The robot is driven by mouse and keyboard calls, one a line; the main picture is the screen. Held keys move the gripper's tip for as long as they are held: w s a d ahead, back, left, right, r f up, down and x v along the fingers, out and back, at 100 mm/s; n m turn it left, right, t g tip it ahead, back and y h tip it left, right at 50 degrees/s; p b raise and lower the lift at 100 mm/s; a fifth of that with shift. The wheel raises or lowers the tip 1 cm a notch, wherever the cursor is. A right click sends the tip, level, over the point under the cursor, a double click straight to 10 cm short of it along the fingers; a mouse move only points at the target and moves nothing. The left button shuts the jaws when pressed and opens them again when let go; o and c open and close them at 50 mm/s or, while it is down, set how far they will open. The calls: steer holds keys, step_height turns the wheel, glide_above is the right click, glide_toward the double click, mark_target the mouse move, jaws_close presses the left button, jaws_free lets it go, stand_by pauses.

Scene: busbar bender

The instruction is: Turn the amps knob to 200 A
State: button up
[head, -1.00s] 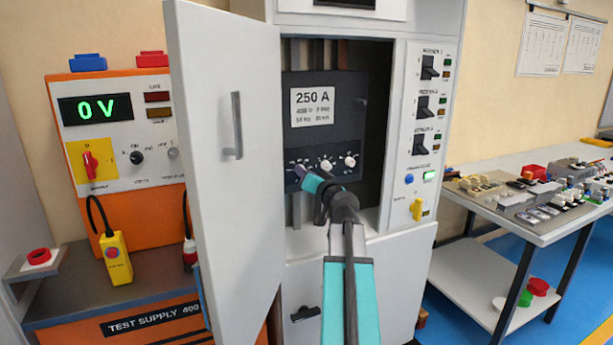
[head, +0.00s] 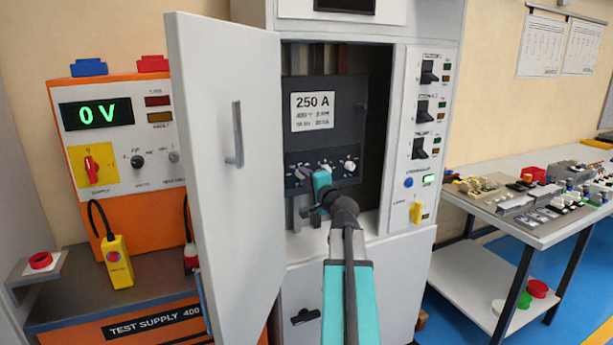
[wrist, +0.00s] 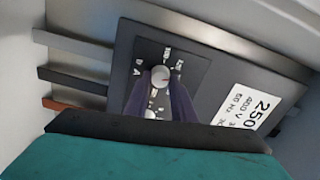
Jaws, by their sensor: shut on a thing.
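The dark breaker (head: 345,120) with a "250 A" label sits inside the open cabinet. Another white knob (head: 350,166) is at the row's right end.
The open cabinet door (head: 225,220) stands close left of my arm. The cabinet's right panel (head: 422,180) carries black switches and a yellow handle. The orange test supply (head: 120,130) at left reads 0 V. A table of parts (head: 540,190) stands at right.

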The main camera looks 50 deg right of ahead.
steer(key=shift+m+p, duration=3.65)
steer(key=shift+m, duration=2.85)
steer(key=o, duration=1.1)
steer(key=shift+f, duration=0.1)
steer(key=shift+c, duration=0.2)
steer(key=shift+s, duration=0.15)
